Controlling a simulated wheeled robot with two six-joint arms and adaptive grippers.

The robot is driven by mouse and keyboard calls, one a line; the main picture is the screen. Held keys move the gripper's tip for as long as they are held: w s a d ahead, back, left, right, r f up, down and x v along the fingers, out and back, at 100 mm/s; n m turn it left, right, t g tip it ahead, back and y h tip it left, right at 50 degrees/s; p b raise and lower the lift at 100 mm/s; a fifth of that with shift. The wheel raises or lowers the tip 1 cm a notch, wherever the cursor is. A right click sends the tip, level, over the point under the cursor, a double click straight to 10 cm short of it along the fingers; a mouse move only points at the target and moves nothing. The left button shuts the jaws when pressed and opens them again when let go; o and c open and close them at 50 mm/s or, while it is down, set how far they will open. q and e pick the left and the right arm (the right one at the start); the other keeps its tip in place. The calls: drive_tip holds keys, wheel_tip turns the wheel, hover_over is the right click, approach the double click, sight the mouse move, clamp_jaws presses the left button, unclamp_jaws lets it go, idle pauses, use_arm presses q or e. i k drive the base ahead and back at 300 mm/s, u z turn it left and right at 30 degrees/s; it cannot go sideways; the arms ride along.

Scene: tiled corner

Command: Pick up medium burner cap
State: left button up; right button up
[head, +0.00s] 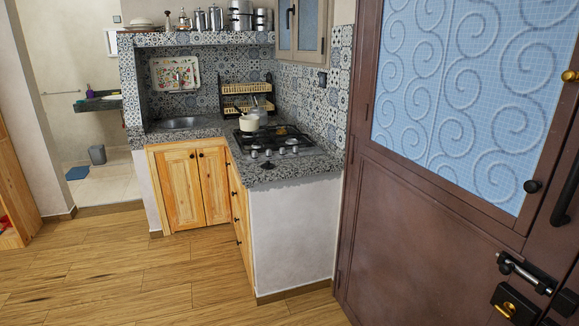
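A gas stove (290,150) with black grates and front knobs sits on the speckled grey counter, in the middle of the head view. A small dark flat piece (267,166) lies on the counter in front of the stove; it is too small to tell whether it is a burner cap. A small brownish round thing (281,131) shows at the back of the stove, also too small to identify. I cannot single out the medium burner cap. Neither of my grippers is in view.
A cream pot (249,123) stands at the stove's back left. A dish rack (246,98) and sink (181,122) are behind. The counter (300,172) ends at a white side wall (292,232). A brown door (430,220) fills the right. The wooden floor (150,275) in front is clear.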

sight(267, 165)
drive_tip(key=i, duration=2.15)
